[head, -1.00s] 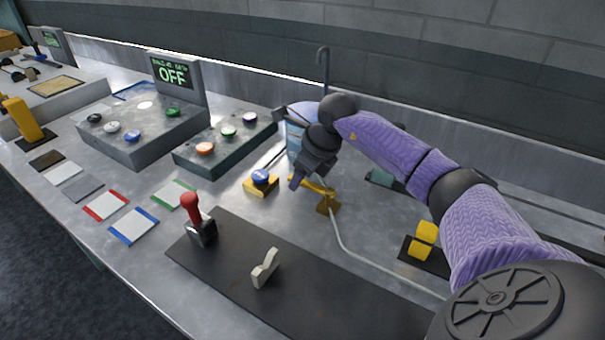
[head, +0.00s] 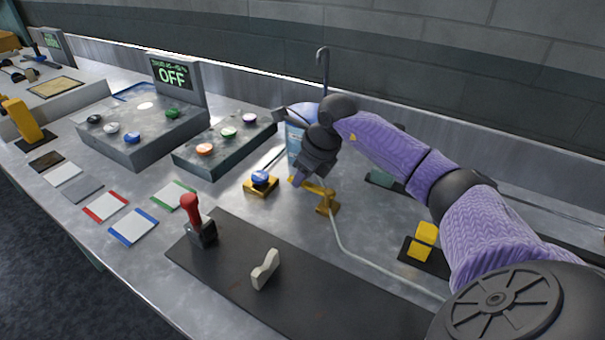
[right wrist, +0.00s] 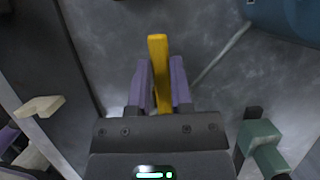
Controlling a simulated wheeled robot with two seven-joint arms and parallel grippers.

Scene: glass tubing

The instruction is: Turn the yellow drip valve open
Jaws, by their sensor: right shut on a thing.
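The yellow drip valve (head: 327,203) stands on the metal bench right of centre in the head view, with its lever pointing left and towards the back. My right gripper (head: 299,179) is at the lever's far end. In the right wrist view, the yellow lever (right wrist: 158,50) lies between the two purple fingers of my right gripper (right wrist: 160,82), which is shut on it. The lever's tip sticks out past the fingers. My left gripper is not in view.
A blue-topped yellow button box (head: 261,184) sits left of the valve. A thin pale tube (head: 370,260) runs from the valve across the bench. A red-knobbed lever (head: 194,215) and a cream switch (head: 265,270) stand on the dark mat. A display (head: 175,78) reads OFF.

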